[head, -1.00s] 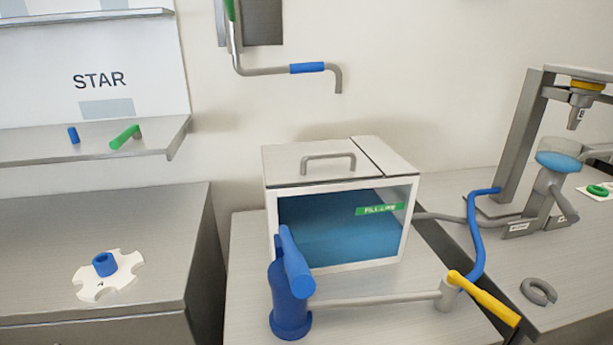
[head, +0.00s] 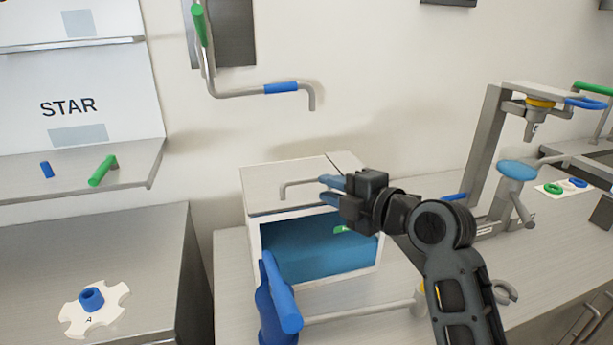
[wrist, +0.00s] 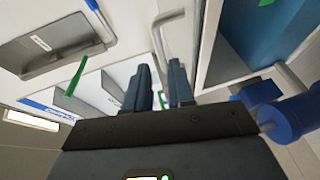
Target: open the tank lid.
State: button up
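The tank (head: 254,240) is a white-framed box with blue liquid behind its front window. It also shows at the right of the wrist view (wrist: 209,45). Its grey lid (head: 262,178) lies flat and closed on top. A thin grey bar handle (head: 300,184) stands on the lid; its right end is hidden behind my gripper's fingers. My gripper (head: 328,190) reaches in from the right at the handle, its two fingers apart. In the wrist view, the handle (wrist: 157,38) runs toward the gap between my fingertips (wrist: 163,82). I cannot tell whether they touch it.
A blue valve (head: 280,305) stands in front of the tank. A grey wall pipe with a blue sleeve (head: 281,88) hangs above it. A filling machine (head: 490,150) stands to the right. A shelf (head: 75,170) and a cabinet with a white piece (head: 107,312) are on the left.

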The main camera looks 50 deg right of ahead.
aim_at(309, 182)
jog(key=p+x, duration=0.2)
jog(key=x, duration=0.5)
jog(key=shift+w+f, duration=0.1)
jog(key=shift+w, duration=0.1)
grip_shut()
